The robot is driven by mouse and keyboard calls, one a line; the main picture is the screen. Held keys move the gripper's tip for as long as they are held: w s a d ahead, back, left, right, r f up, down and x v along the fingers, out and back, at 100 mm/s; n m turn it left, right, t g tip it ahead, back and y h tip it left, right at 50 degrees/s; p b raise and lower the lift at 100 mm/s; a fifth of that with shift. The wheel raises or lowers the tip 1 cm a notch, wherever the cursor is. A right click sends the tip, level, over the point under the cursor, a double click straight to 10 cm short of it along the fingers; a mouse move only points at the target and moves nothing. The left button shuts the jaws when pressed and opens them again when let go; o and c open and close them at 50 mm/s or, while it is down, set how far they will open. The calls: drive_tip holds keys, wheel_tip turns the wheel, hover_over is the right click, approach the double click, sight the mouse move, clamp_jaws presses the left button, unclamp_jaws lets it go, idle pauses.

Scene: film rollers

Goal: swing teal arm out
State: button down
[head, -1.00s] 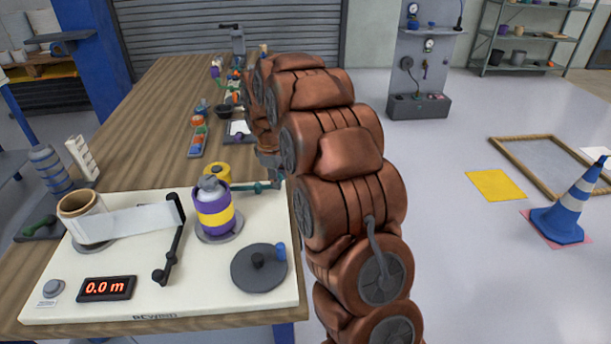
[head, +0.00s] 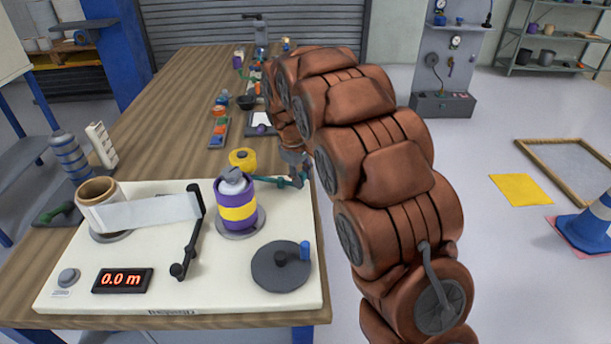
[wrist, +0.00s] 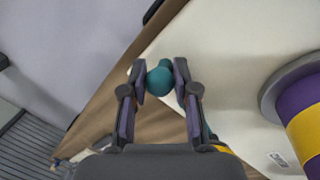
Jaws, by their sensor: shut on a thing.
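The teal arm (head: 281,182) sticks out to the right from behind the purple and yellow roller (head: 236,205), near the back right corner of the white board. My gripper (head: 299,176) is at the arm's outer end; its fingers are small and partly hidden there. In the wrist view, my gripper (wrist: 161,82) is shut on the teal arm's round knob (wrist: 160,81), with one finger on each side. The rest of the arm is mostly hidden behind the right finger. The purple and yellow roller also shows at the right edge of the wrist view (wrist: 300,112).
The white board (head: 215,285) carries a film roll (head: 98,203), a black arm (head: 190,240), a grey crank disc (head: 270,270) and a display (head: 122,280) reading 0.0 m. A yellow roll (head: 243,158) stands just behind the board.

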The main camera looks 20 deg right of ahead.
drive_tip(key=c, duration=0.9)
unclamp_jaws()
drive_tip(key=shift+a+f, duration=0.1)
drive_tip(key=shift+o, duration=0.2)
wheel_tip(320, 180, up, 12)
drive_tip(key=s+a, duration=0.1)
drive_tip(key=a, duration=0.1)
drive_tip(key=shift+s, duration=0.15)
drive_tip(key=s+m+g+y+p, duration=0.2)
drive_tip(key=s+m+p, duration=0.3)
drive_tip(key=s, duration=3.6)
drive_tip(key=p, duration=0.2)
drive_tip(key=shift+f+m+g+p, duration=0.25)
drive_tip(key=shift+m+g+p, duration=0.1)
drive_tip(key=shift+m+g, duration=0.05)
